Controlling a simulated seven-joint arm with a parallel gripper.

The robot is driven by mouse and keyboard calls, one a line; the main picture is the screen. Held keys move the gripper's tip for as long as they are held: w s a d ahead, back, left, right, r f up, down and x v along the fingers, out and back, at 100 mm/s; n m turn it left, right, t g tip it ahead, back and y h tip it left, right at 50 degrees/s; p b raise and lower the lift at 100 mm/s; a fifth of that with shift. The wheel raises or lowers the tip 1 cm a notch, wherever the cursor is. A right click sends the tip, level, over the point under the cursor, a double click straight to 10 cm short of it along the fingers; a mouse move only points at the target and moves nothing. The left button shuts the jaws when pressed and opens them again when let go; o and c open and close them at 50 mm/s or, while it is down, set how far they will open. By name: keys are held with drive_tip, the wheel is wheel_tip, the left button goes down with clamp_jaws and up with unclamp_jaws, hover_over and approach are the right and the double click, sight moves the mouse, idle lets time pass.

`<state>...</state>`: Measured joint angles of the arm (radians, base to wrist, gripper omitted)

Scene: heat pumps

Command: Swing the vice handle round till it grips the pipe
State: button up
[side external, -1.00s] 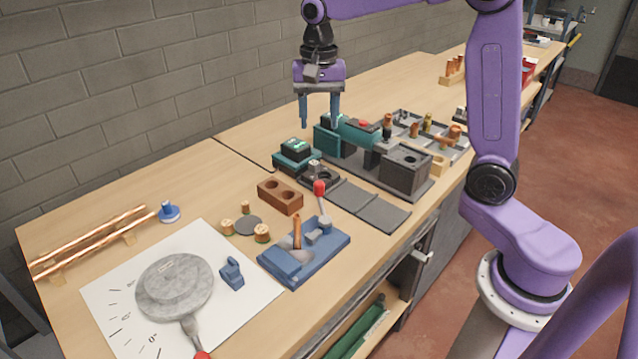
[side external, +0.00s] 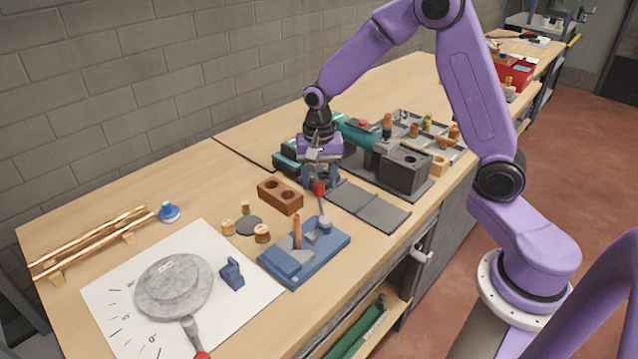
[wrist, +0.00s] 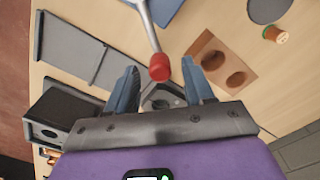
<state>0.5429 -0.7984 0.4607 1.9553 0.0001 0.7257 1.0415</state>
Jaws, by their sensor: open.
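The blue vice (side external: 287,266) sits on the bench with a copper pipe (side external: 297,232) upright in it. Its grey handle rises from the right end of the vice to a red knob (side external: 319,188). My gripper (side external: 320,180) is open, pointing down close to the knob. In the wrist view, the knob (wrist: 160,67) shows between the tips of my open gripper (wrist: 159,66), with the grey handle (wrist: 149,25) running away from it. I cannot tell whether a finger touches the knob. The vice's jaw contact with the pipe is too small to judge.
A brown block with two holes (side external: 280,196) stands left of my gripper. Flat grey plates (side external: 370,207) and a dark grey block (side external: 404,170) lie to the right. Several copper fittings (side external: 262,233) stand left of the vice. A white sheet with a round dial (side external: 173,284) lies in front.

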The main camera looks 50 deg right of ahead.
drive_tip(key=shift+f, duration=0.9)
clamp_jaws()
drive_tip(key=shift+s+d, duration=0.1)
